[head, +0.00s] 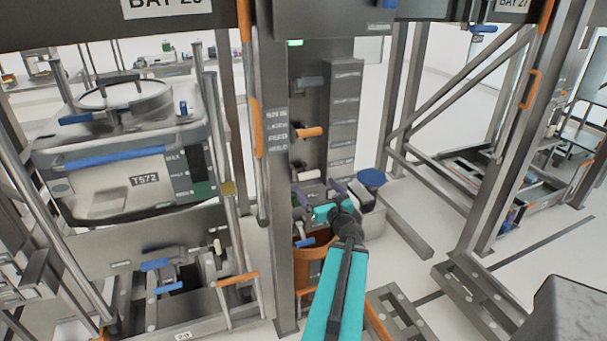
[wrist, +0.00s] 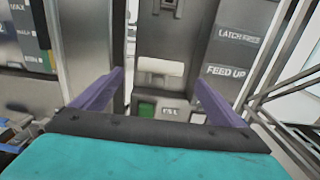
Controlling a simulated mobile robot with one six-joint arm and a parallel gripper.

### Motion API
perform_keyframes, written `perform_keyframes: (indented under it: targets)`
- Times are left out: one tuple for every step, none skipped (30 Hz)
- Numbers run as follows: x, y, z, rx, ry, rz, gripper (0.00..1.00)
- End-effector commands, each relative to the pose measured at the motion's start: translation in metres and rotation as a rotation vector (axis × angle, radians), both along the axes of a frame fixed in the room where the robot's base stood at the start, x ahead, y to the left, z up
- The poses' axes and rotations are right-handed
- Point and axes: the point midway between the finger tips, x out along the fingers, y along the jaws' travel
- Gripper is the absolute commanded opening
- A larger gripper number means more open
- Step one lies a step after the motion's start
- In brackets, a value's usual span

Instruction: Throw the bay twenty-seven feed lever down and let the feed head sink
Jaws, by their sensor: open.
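My gripper (head: 320,191) is at the lower part of the grey control column (head: 312,110) in the head view. Its purple fingers are spread and empty in the wrist view (wrist: 159,77). A pale lever handle (wrist: 160,67) lies ahead between the fingertips, roughly level with a "FEED UP" label (wrist: 226,71). I see no contact with it. In the head view a pale handle (head: 306,175) sits just above the gripper, an orange handle (head: 308,132) above that, and a grey handle (head: 309,82) higher. I cannot identify the feed head for certain.
A large machine marked T572 (head: 145,180) stands left, behind upright posts. A brown bucket (head: 314,262) is below my gripper. A blue-topped knob (head: 371,177) is right of it. The "BAY 27" sign (head: 512,4) hangs upper right above another frame. Some floor at right is clear.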

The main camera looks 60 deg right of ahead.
Motion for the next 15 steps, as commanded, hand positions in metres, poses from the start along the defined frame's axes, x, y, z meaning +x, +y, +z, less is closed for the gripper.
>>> perform_keyframes:
  targets:
    - [0.0010, -0.0008, -0.0034, -0.001, 0.001, 0.001, 0.92]
    - [0.0015, -0.0010, -0.0037, -0.001, 0.001, 0.001, 0.92]
    - [0.0021, -0.0015, -0.0039, -0.001, 0.002, 0.001, 0.92]
    - [0.0025, -0.0020, -0.0039, 0.000, 0.001, 0.001, 0.92]
    - [0.0030, -0.0023, -0.0037, -0.001, 0.001, 0.001, 0.92]
    - [0.0036, -0.0029, -0.0035, 0.000, 0.000, 0.001, 0.92]
    - [0.0040, -0.0031, -0.0034, -0.001, 0.001, 0.001, 0.92]
    - [0.0045, -0.0035, -0.0036, -0.001, 0.002, 0.001, 0.92]
    - [0.0051, -0.0039, -0.0038, -0.001, 0.002, 0.001, 0.92]
    - [0.0055, -0.0042, -0.0039, 0.000, 0.001, 0.001, 0.92]
    - [0.0059, -0.0045, -0.0039, 0.001, 0.001, 0.001, 0.92]
    - [0.0065, -0.0051, -0.0037, -0.001, 0.001, 0.001, 0.92]
    - [0.0069, -0.0053, -0.0035, -0.001, 0.001, 0.002, 0.92]
    - [0.0073, -0.0056, -0.0035, -0.002, 0.001, 0.002, 0.92]
    - [0.0078, -0.0061, -0.0035, 0.000, 0.001, 0.001, 0.92]
